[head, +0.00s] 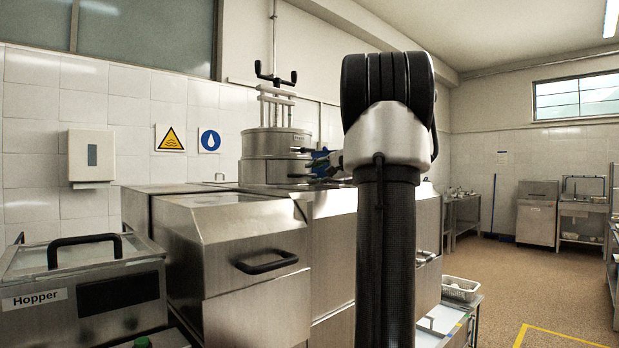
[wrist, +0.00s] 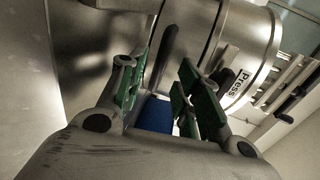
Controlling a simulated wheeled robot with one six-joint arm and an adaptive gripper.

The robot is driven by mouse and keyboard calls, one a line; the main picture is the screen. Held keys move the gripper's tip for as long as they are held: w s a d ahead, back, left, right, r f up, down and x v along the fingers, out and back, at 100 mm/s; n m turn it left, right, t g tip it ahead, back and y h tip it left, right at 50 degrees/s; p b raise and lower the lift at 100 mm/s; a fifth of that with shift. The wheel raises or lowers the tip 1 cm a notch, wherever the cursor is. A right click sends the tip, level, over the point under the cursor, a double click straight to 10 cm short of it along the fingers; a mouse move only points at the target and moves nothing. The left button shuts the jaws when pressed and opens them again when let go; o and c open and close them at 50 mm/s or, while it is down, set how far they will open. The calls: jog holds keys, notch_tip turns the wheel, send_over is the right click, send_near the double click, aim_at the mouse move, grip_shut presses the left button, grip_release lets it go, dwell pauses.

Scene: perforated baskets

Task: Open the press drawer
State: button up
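The press (head: 278,150) is a round steel vessel with a dark-handled screw frame on top, on the steel counter by the wall. Its label and curved side show close up in the wrist view (wrist: 250,62). My gripper (wrist: 164,64) is open, its green-padded fingers apart in front of the press. A dark upright bar (wrist: 170,50) shows between or just beyond the fingertips; I cannot tell whether it is touched. A blue part (wrist: 155,114) shows low between the fingers. No opened drawer is visible.
A hopper (head: 80,285) with a black lid handle stands at the front left. Steel cabinets (head: 255,265) with a dark handle stand in front of the press. The floor at right is clear.

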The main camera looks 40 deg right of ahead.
aim_at(308, 175)
jog(key=x, duration=0.4)
jog(key=shift+w+f, duration=0.15)
jog(key=shift+w, duration=0.25)
grip_shut()
